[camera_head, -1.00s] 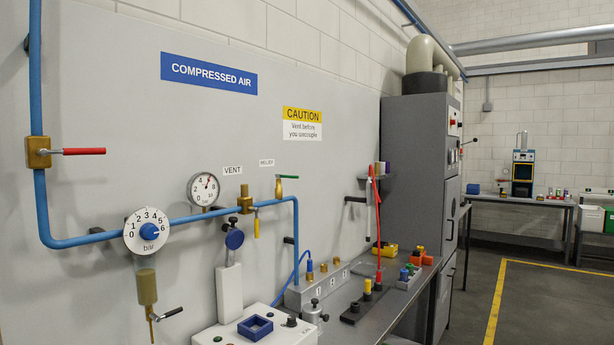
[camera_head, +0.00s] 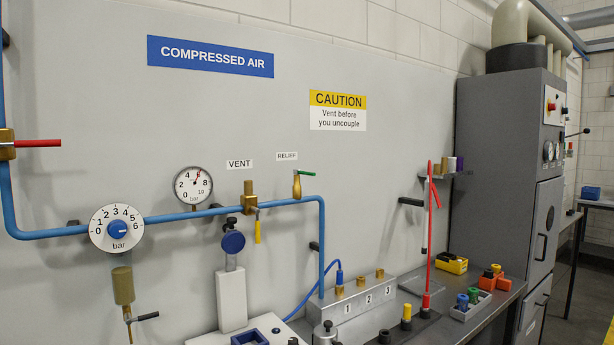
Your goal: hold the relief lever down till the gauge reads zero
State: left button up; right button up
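The relief lever (camera_head: 306,173) is a green handle on a small brass valve (camera_head: 297,188) on the blue pipe, under a RELIEF label. It points to the right, roughly level. The round white gauge (camera_head: 193,186) stands on the pipe left of it. Its needle points up and slightly right, well away from zero, near the 6; the exact reading is too small to tell. Neither of my grippers shows in the view.
A VENT valve (camera_head: 249,194) with a yellow handle sits between gauge and relief lever. A regulator dial (camera_head: 117,229) and red-handled valve (camera_head: 36,143) are at left. A bench (camera_head: 482,320) with several fittings stands below right, beside a grey cabinet (camera_head: 505,145).

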aim_at(297, 171)
jog(key=i+l, duration=0.2)
jog(key=i, duration=0.2)
jog(key=i+l, duration=0.25)
jog(key=i, duration=0.2)
jog(key=i+l, duration=0.2)
jog(key=l, duration=0.2)
jog(key=i+l+u, duration=0.15)
jog(key=l, duration=0.2)
jog(key=i+l, duration=0.15)
jog(key=l, duration=0.25)
jog(key=i+l+u, duration=0.1)
jog(key=l, duration=0.3)
jog(key=i+l+u, duration=0.1)
jog(key=l, duration=0.3)
jog(key=i+l, duration=0.25)
jog(key=l, duration=0.15)
jog(key=i+l+u, duration=0.15)
jog(key=l, duration=0.25)
